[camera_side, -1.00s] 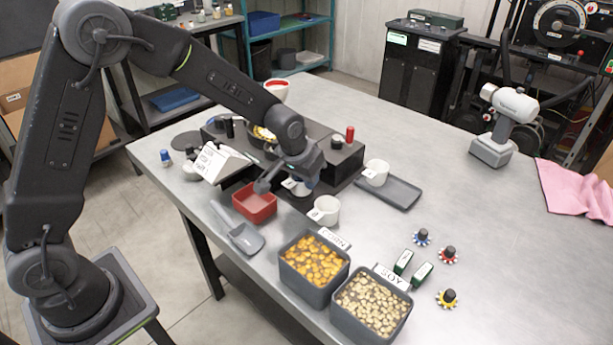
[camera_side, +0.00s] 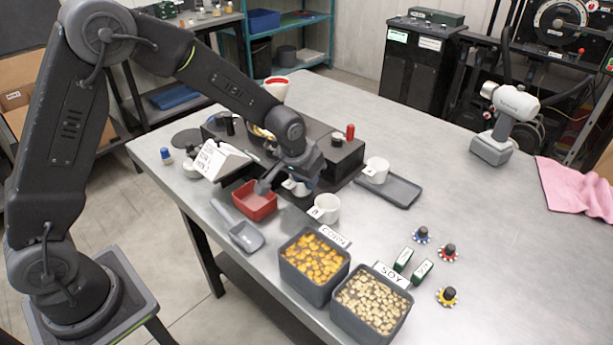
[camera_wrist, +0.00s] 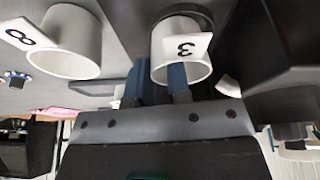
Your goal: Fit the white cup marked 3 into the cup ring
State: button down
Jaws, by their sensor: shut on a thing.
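The white cup marked 3 (camera_wrist: 184,48) is in front of my gripper (camera_wrist: 160,82) in the wrist view, its number tab facing the camera. My gripper is shut on this cup, with blue finger pads at its near side. A dark curved rim (camera_wrist: 188,14), which looks like the cup ring, lies close behind the cup. I cannot tell whether the cup is seated in it. In the side view my gripper (camera_side: 291,182) is low at the front of the dark machine (camera_side: 343,157), and the cup (camera_side: 299,188) is partly hidden beneath it.
A white cup marked 8 (camera_wrist: 66,42) stands close by; it also shows in the side view (camera_side: 326,208). A red bin (camera_side: 254,207) is left of my gripper. Another white cup (camera_side: 376,170) sits on a grey tray (camera_side: 402,192). Seed bins (camera_side: 322,292) stand at the front.

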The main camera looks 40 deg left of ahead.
aim_at(305, 193)
jog(key=c, duration=1)
grip_release()
jog(key=shift+o, duration=0.4)
jog(key=shift+o, duration=0.8)
notch_tip(305, 193, up, 6)
jog(key=s+a+r+t, duration=0.1)
jog(key=s+a+r, duration=0.1)
jog(key=s+r, duration=0.95)
jog(key=s+r+m, duration=0.1)
jog(key=s, duration=1.5)
jog(key=shift+a+t, duration=0.3)
jog(key=shift+t, duration=0.1)
